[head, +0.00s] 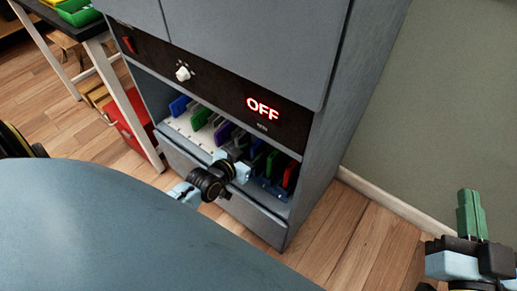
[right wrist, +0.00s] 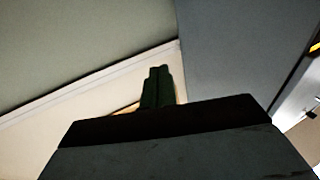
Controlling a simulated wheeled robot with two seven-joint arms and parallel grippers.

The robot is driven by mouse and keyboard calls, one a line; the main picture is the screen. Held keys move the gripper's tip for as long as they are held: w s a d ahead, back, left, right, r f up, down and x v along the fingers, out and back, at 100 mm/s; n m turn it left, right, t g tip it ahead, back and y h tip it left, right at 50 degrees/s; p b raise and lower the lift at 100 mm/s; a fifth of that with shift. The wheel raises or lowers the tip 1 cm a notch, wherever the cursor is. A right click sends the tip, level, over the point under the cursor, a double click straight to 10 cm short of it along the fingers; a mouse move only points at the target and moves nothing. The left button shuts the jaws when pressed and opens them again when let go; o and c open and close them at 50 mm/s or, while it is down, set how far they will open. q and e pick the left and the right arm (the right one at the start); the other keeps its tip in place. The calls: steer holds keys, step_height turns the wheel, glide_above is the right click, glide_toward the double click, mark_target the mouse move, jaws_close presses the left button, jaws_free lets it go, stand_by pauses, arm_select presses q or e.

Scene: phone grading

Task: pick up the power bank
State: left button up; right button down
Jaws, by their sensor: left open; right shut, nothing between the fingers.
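A grey cabinet (head: 335,130) has an open bay holding a row of upright coloured slabs in a white rack (head: 178,127). A blue slab (head: 180,105), a green one (head: 201,117), a purple one (head: 224,132) and a red one (head: 291,174) show; I cannot tell which, if any, is the power bank. My left gripper (head: 232,158) is open at the front of the bay, near the middle slabs, and partly hides them. My right gripper (head: 470,213) is shut and empty, right of the cabinet; its green fingers (right wrist: 158,88) show in the right wrist view.
A black panel above the bay has a red switch (head: 129,44), a white knob (head: 183,74) and a red OFF display (head: 263,107). A white-legged table (head: 96,48) stands left, with a red box (head: 131,120) beneath. Wooden floor (head: 350,235) is clear right of the cabinet, before the wall.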

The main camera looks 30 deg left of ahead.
mark_target(259, 148)
arm_select(q)
steer(key=b+x, duration=0.2)
steer(key=x, duration=0.1)
steer(key=shift+w+f, duration=0.25)
steer(key=shift+f, duration=0.1)
steer(key=shift+w+b, duration=0.4)
arm_select(e)
step_height(259, 148, up, 7)
steer(key=s+t+y, duration=0.2)
steer(key=t, duration=0.4)
steer(key=shift+s, duration=0.4)
arm_select(q)
jaws_close()
